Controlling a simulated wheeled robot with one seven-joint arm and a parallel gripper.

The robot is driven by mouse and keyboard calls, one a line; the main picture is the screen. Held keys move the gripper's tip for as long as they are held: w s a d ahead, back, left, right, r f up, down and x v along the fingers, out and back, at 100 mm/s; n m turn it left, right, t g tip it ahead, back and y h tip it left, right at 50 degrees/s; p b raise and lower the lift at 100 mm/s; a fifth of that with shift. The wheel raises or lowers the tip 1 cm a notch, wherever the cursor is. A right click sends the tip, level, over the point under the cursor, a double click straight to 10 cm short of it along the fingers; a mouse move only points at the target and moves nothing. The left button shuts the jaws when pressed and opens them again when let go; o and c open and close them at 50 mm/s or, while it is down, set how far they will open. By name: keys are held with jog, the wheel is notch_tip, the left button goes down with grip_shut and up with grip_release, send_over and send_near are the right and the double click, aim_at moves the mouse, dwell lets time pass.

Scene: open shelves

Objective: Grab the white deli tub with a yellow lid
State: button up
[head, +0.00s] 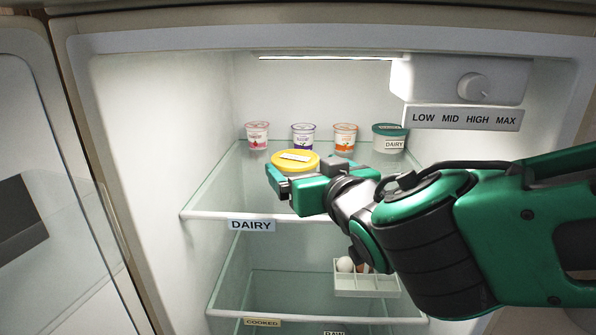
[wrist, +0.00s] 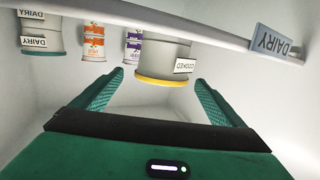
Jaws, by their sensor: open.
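The white deli tub with a yellow lid stands on the top shelf; its lid (head: 296,160) shows in the head view, while my gripper hides most of its body. In the wrist view, which is upside down, the tub (wrist: 162,55) shows its white side, yellow lid rim and a COOKED label. My gripper (head: 275,181) is at the tub's front in the head view. In the wrist view my gripper (wrist: 160,80) is open and empty, its two fingers spread to either side of the tub's lid. I cannot tell whether the fingertips reach past its front.
Behind stand a pink-and-white cup (head: 257,136), a purple-and-white cup (head: 303,137), an orange-and-white cup (head: 345,137) and a green-lidded DAIRY tub (head: 389,139). The shelf's front edge (head: 205,216) carries a DAIRY label. An egg tray (head: 366,285) sits below. Shelf left is clear.

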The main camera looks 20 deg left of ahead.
aim_at(295, 157)
jog(key=shift+x, duration=2.85)
jog(key=shift+s+a, duration=0.1)
jog(key=c, duration=1.2)
